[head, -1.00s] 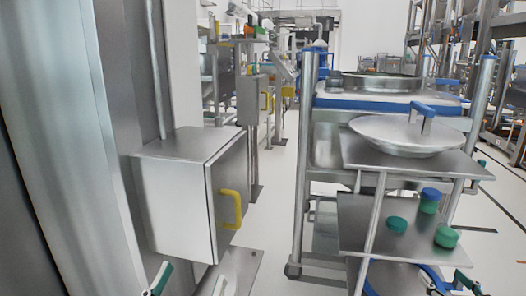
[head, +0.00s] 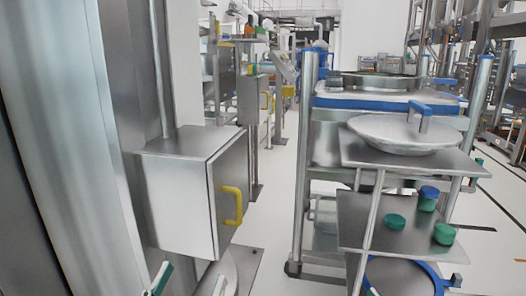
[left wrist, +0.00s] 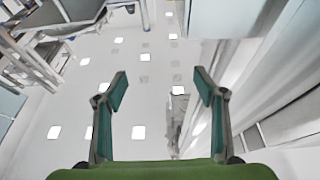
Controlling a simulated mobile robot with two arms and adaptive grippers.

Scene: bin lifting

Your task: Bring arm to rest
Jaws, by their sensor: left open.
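My left gripper (head: 190,281) shows at the bottom left edge of the head view, with only its fingertips in the picture. It is below and in front of a steel box with a yellow handle and touches nothing that I can see. In the left wrist view the same gripper (left wrist: 160,90) has two green-padded fingers standing wide apart, with nothing between them. The pale floor (left wrist: 150,65) lies beyond the fingers. My right gripper is not in view.
The steel box (head: 178,205) has a yellow handle (head: 232,205). At right stands a rack (head: 300,165) with a domed lid (head: 405,133). Its shelf (head: 365,225) bears green and blue caps (head: 395,222). Clear floor (head: 265,220) lies between box and rack.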

